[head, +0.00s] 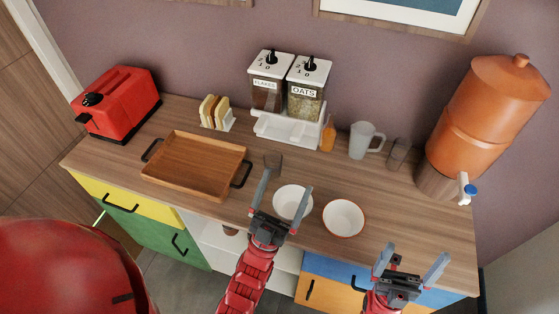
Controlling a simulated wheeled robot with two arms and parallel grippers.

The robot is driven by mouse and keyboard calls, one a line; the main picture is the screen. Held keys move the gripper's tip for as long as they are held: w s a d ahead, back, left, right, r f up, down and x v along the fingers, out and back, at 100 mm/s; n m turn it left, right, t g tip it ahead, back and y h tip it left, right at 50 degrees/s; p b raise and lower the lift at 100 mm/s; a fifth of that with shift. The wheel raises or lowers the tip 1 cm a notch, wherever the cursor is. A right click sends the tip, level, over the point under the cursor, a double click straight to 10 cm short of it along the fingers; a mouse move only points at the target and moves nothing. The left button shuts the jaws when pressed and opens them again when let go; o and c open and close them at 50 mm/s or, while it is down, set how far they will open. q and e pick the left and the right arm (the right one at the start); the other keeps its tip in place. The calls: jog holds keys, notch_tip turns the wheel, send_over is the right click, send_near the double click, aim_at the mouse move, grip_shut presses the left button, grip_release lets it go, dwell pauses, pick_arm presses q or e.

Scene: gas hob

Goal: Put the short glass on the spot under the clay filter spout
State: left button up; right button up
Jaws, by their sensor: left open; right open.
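A small dark grey see-through glass (274,161) stands on the counter, right of the wooden tray; it looks like the short glass. The left finger of my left gripper (284,194) reaches up to its near side in the picture; I cannot tell whether they touch. That gripper is open, with nothing held. The orange clay filter (480,118) stands at the right end on a wooden stand, with a white spout with a blue knob (467,190) low on its front. No marked spot shows under the spout. My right gripper (412,262) is open and empty near the front edge.
Two bowls, white (291,201) and red-rimmed (343,217), stand near the front. A taller clear glass (398,153) and a frosted mug (365,140) are left of the filter. The tray (196,165) is left. Dispensers (290,92) stand behind. Counter right of the bowls is clear.

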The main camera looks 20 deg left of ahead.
pick_arm(q)
jog(key=w+d+f+n+g+y+p, duration=0.25)
jog(key=w+f+g+y+p, duration=0.2)
jog(key=w+g, duration=0.3)
jog(key=a+f+n+g+y, duration=0.2)
jog(key=a+f+g+y, duration=0.1)
jog(key=n+g+y+b, duration=0.2)
jog(key=g+y+b, duration=0.15)
jog(key=b, duration=0.35)
send_near(274, 155)
jog(key=w+p, duration=0.1)
jog(key=p, duration=0.1)
jog(key=shift+w+a+p, duration=0.1)
jog(key=shift+w+p, duration=0.15)
jog(key=shift+p, duration=0.05)
jog(key=shift+w+f, duration=0.25)
jog(key=shift+w+a+f+p, duration=0.1)
jog(key=shift+w+a+p, duration=0.15)
jog(key=shift+w+p, duration=0.55)
jog(key=p+x, duration=0.1)
jog(key=x, duration=0.2)
jog(key=shift+f+p, duration=0.15)
jog(key=shift+p, duration=0.2)
jog(key=shift+w+f, duration=0.15)
jog(key=shift+w, duration=0.05)
jog(key=c, duration=1.4)
